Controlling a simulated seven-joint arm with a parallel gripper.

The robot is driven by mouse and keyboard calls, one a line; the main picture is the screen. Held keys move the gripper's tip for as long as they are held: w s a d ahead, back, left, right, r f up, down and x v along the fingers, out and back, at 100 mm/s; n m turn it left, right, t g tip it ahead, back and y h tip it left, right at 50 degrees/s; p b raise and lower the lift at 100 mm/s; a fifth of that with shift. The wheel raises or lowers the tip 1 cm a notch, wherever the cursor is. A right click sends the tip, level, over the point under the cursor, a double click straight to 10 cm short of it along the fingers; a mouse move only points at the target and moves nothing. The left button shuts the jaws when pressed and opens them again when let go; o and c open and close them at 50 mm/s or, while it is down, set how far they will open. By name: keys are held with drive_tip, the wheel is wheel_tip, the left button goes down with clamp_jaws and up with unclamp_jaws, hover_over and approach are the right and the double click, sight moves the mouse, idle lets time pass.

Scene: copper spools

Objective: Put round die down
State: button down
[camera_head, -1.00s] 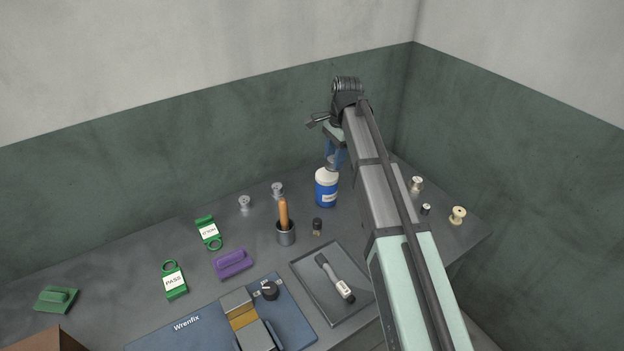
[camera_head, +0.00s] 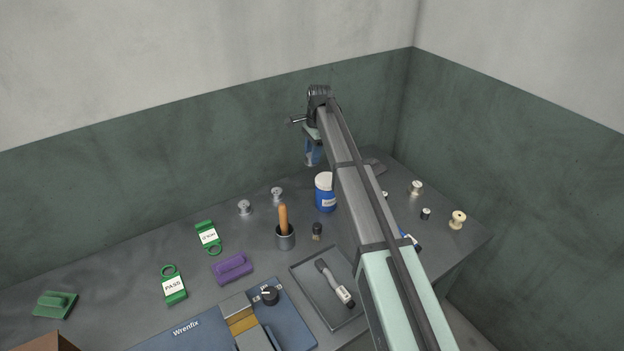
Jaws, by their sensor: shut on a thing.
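My gripper (camera_head: 312,157) is above the back of the bench, up and to the left of the blue-and-white tub (camera_head: 325,198). Its blue fingers point down and are shut on a small greyish thing at their tips, taken to be the round die (camera_head: 310,163). The fingers hide most of it, so its shape is not clear. It is held in the air, apart from the bench (camera_head: 130,250). My arm crosses the right part of the picture and hides part of the bench.
Two silver spools (camera_head: 245,207) (camera_head: 277,194) stand left of the tub. A cup with an orange handle (camera_head: 285,238), a small dark piece (camera_head: 317,230) and a grey tray (camera_head: 318,305) are nearer. A cream spool (camera_head: 457,219) and small metal pieces (camera_head: 416,187) stand right.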

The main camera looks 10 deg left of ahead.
wheel_tip(320, 180, down, 9)
drive_tip(key=shift+f, duration=0.1)
idle(0.4)
drive_tip(key=shift+f, duration=0.15)
drive_tip(key=c, duration=0.6)
unclamp_jaws()
drive_tip(key=r, duration=0.8)
drive_tip(key=w+d+r, duration=0.1)
drive_tip(key=r, duration=0.3)
drive_tip(key=shift+r, duration=0.15)
